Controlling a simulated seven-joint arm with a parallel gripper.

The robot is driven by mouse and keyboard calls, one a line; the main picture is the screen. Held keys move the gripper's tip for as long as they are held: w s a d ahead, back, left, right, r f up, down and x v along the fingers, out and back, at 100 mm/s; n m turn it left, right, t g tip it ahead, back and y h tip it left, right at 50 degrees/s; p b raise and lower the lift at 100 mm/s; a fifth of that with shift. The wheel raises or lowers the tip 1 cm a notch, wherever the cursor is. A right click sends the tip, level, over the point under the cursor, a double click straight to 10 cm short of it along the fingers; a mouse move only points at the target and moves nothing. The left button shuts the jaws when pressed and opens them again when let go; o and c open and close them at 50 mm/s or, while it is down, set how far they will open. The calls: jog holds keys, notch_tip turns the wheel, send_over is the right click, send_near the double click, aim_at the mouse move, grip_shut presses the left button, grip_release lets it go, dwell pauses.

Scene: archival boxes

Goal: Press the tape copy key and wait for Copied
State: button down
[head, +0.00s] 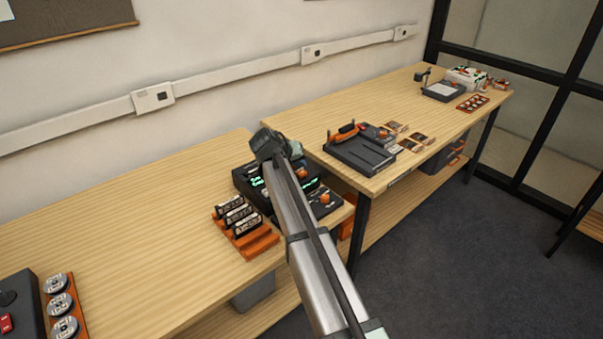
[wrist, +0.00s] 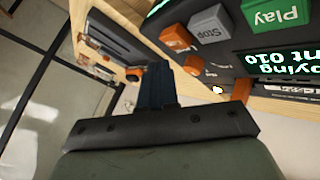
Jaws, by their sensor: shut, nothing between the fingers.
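The tape deck shows in the wrist view (wrist: 225,65), seen upside down, with a green Play key (wrist: 275,12), a grey Stop key (wrist: 210,27) and an orange key (wrist: 176,39) whose label I cannot read. Its lit display (wrist: 282,60) is cut off; the visible letters are "pying" and "nt 010". My gripper (wrist: 154,72) is shut and empty, its dark fingers in front of the deck's edge near the orange key. I cannot tell whether they touch a key. In the head view my arm partly covers the deck (head: 248,177) and hides the fingertips.
An orange rack (head: 262,246) holding several labelled tapes stands left of the deck. A dark flat device (head: 358,152) with an orange handle sits on the right bench. Round reels (head: 60,304) lie at the lower left. The left bench (head: 140,220) is mostly clear.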

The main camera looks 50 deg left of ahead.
aim_at(300, 174)
jog(key=shift+r, duration=2.2)
